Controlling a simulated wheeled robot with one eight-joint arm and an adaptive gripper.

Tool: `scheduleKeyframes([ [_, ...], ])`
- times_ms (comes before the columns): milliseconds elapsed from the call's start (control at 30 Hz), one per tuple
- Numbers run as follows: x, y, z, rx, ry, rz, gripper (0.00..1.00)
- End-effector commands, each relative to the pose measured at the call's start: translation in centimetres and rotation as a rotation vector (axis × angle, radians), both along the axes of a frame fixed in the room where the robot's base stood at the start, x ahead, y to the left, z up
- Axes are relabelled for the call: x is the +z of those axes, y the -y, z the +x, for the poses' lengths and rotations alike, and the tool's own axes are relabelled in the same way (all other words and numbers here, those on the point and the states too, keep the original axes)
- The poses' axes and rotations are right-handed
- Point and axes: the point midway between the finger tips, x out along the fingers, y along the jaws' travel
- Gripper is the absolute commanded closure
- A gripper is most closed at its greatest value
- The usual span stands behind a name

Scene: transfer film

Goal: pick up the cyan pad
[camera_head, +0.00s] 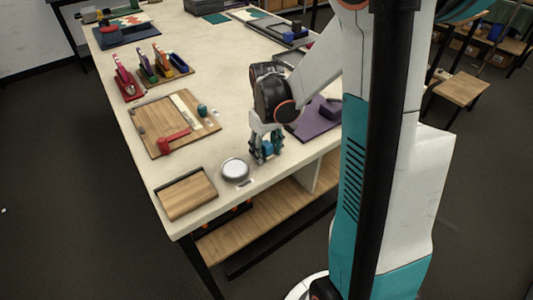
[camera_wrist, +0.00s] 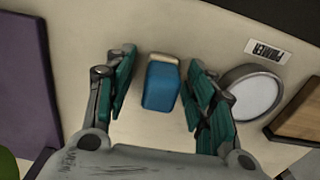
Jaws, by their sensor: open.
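The cyan pad shows in the wrist view as a blue block (camera_wrist: 161,86) with a pale tan strip along its far end. It stands on the cream tabletop between the two teal fingers of my gripper (camera_wrist: 160,88), with a gap on each side. In the head view the blue block (camera_head: 267,147) is small and partly hidden by my gripper (camera_head: 266,150), which is low over the table's near edge. My gripper is open and holds nothing.
A round metal dish (camera_wrist: 254,93) is close beside the right finger, with a printed label (camera_wrist: 267,52) near it. A wooden board (camera_head: 186,194) and a larger board with a red tool (camera_head: 173,139) lie to the left. A purple mat (camera_head: 311,128) lies to the right.

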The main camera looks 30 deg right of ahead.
Motion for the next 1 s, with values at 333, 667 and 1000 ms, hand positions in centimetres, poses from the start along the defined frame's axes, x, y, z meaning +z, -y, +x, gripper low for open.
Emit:
scheduleKeyframes([
  [333,0.1,0.0,0.0,0.000,0.000,0.000,0.89],
  [667,0.1,0.0,0.0,0.000,0.000,0.000,0.97],
  [1000,2.9,0.0,0.0,0.000,0.000,0.000,0.97],
])
